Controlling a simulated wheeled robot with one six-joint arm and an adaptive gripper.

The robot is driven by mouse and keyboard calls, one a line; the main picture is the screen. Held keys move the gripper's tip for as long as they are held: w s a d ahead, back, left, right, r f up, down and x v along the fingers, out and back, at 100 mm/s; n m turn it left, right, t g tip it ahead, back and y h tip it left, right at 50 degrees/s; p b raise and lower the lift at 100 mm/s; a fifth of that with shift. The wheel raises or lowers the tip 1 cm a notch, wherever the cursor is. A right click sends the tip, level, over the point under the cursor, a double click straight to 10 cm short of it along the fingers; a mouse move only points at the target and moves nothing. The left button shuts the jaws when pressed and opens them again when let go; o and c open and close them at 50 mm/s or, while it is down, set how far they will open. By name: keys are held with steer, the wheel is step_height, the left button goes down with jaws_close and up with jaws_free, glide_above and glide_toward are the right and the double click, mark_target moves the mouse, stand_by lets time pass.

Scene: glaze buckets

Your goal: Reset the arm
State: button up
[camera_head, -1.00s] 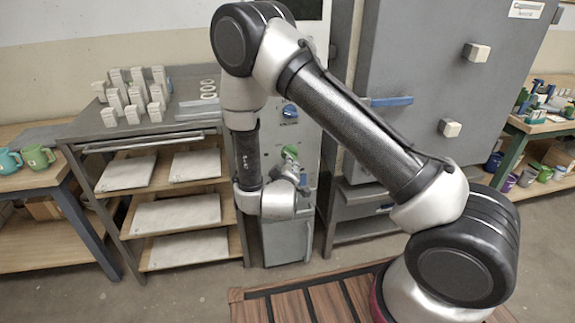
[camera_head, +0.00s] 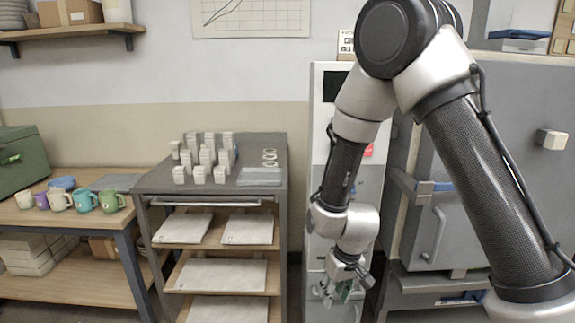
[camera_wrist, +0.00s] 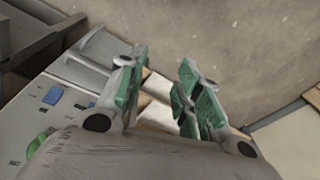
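My gripper (camera_head: 343,285) hangs at the lower end of my arm in the head view, pointing down in front of the grey control cabinet (camera_head: 318,240). In the wrist view my gripper (camera_wrist: 158,95) shows its two green-padded fingers spread apart, with nothing between them. The floor (camera_wrist: 230,40) and the cabinet's panel with a blue and a green knob (camera_wrist: 53,95) lie beyond the fingers. My gripper is empty and I see no contact with the cabinet.
A metal cart (camera_head: 160,184) with several pale blocks on top and boards on its shelves stands left of the cabinet. A wooden table (camera_head: 20,213) with several mugs is farther left. A large grey kiln (camera_head: 500,200) stands behind my arm at right.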

steer(key=s+d+r+m+t, duration=0.1)
steer(key=s+d+r, duration=0.4)
steer(key=d+r, duration=0.3)
steer(key=s+d+r+m+t+h, duration=0.1)
steer(key=s+d+r, duration=0.4)
steer(key=r, duration=0.8)
steer(key=s+d+r+m+t, duration=0.1)
steer(key=s+d+r+m, duration=0.1)
steer(key=s+d+r, duration=0.4)
steer(key=d+r, duration=0.4)
steer(key=r, duration=0.1)
steer(key=shift+d+r, duration=0.35)
steer(key=shift+d, duration=0.05)
steer(key=shift+s, duration=0.1)
